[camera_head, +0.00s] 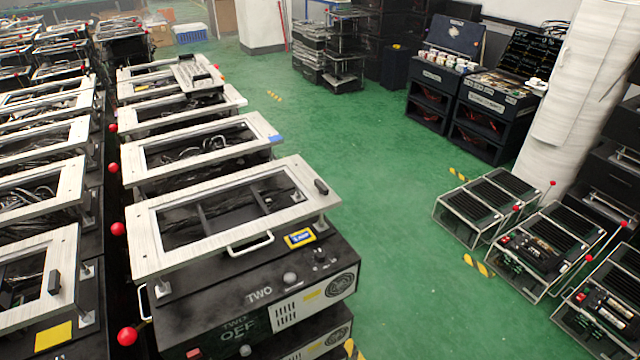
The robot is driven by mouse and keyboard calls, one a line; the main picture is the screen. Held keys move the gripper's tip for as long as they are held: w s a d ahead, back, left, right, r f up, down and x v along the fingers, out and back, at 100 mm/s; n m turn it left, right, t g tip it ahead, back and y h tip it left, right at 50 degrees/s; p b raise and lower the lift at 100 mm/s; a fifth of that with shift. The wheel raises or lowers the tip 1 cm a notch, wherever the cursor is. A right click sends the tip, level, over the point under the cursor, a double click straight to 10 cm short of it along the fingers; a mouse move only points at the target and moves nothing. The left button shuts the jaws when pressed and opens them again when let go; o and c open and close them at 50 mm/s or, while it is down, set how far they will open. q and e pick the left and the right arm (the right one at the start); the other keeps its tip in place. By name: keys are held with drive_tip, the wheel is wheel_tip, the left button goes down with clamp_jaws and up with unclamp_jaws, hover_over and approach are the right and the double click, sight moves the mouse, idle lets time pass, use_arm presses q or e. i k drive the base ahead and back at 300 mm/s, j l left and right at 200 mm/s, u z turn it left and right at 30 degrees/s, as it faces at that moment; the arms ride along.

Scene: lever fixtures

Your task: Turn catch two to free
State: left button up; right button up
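The nearest black unit (200,305) carries the word TWO on its front. A dark panel (238,330) on it reads what looks like "TWO OFF". A pale metal frame (150,235) with a rectangular opening lies on top of the unit, with a white handle (250,243) at its front edge. A small black block (321,187) sits on the frame's right end. A red ball knob (127,336) on a short rod stands at the unit's left side. I cannot tell which part is the catch. Neither of my grippers shows.
Similar framed units stand in rows behind and to the left, with red knobs (117,229) between the rows. Black racks with red-tipped rods (553,184) stand at the right, near a white pillar (580,90). The green floor (375,190) between is clear.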

sight(319, 184)
drive_tip(key=k+l+z, duration=0.15)
drive_tip(key=l, duration=0.15)
drive_tip(key=k+l+z, duration=0.35)
drive_tip(key=l, duration=0.2)
drive_tip(key=l+z, duration=0.15)
drive_tip(key=l, duration=0.2)
